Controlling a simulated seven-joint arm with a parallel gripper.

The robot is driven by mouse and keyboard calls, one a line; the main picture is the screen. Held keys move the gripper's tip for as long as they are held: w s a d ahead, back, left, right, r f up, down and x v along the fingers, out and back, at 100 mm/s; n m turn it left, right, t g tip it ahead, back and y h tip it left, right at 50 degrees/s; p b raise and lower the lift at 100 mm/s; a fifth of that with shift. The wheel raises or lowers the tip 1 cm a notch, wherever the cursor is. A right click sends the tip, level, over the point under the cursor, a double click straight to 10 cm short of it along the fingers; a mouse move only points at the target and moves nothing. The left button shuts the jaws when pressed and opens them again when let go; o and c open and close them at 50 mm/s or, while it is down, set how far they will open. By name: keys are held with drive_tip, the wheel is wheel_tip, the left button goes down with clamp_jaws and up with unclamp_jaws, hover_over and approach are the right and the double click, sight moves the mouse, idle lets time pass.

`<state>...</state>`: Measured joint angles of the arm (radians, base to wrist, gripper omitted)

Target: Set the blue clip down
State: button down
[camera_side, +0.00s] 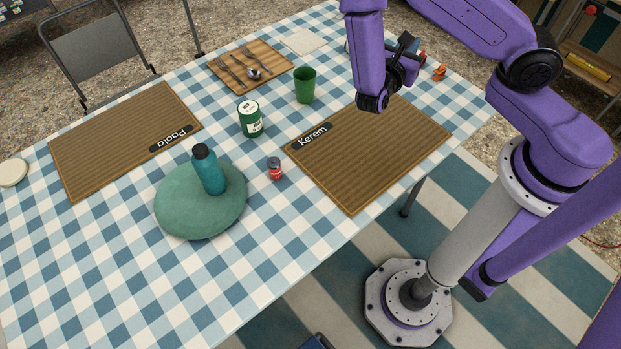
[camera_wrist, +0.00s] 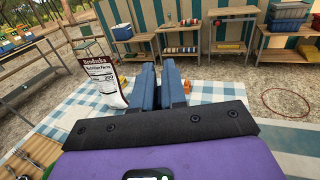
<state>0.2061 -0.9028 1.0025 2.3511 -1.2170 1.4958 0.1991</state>
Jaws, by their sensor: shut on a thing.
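My gripper (camera_side: 408,58) is at the upper right in the side view, raised over the far side of the table beyond the Kerem mat. In the wrist view my gripper (camera_wrist: 159,78) shows two blue-grey finger shapes close together, pointing away over the checked cloth. It is shut on the blue clip, but the clip's outline is hard to tell from the fingers, and my wrist hides it in the side view. A white and dark-brown food bag (camera_wrist: 104,80) with a nutrition label stands left of the fingers.
The checked table (camera_side: 245,290) holds the Kerem mat (camera_side: 385,145), the Paola mat (camera_side: 105,150), a green cup (camera_side: 305,85), a green-white can (camera_side: 250,119), a small red can (camera_side: 275,169), a teal bottle (camera_side: 208,172) on a green cushion (camera_side: 180,215) and a cutlery board (camera_side: 270,83). An orange object (camera_side: 440,72) lies near the far corner.

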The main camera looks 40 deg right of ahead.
drive_tip(key=s+a+m+g+y, duration=0.2)
drive_tip(key=s+m+g, duration=0.8)
drive_tip(key=s+g, duration=0.6)
drive_tip(key=s+a+m+g+y, duration=0.8)
drive_tip(key=s+a+m+y, duration=0.4)
drive_tip(key=y, duration=0.5)
drive_tip(key=w+a+f+m+t+y, duration=0.3)
drive_tip(key=w+a+f+m+y, duration=0.1)
drive_tip(key=a, duration=0.3)
drive_tip(key=w+a+f+m+t+y, duration=0.4)
drive_tip(key=w+a+f+y, duration=0.1)
drive_tip(key=w+a+f, duration=0.2)
drive_tip(key=w+a+f+m+t+y, duration=0.4)
drive_tip(key=w+a+f+m+y, duration=0.1)
drive_tip(key=a, duration=0.3)
drive_tip(key=shift+w+a+f+y, duration=0.2)
drive_tip(key=shift+w+f+y, duration=0.15)
drive_tip(key=shift+w, duration=0.4)
drive_tip(key=shift+w+a+f, duration=0.3)
drive_tip(key=shift+f, duration=0.2)
drive_tip(key=shift+a+f, duration=0.1)
drive_tip(key=shift+f, duration=1.5)
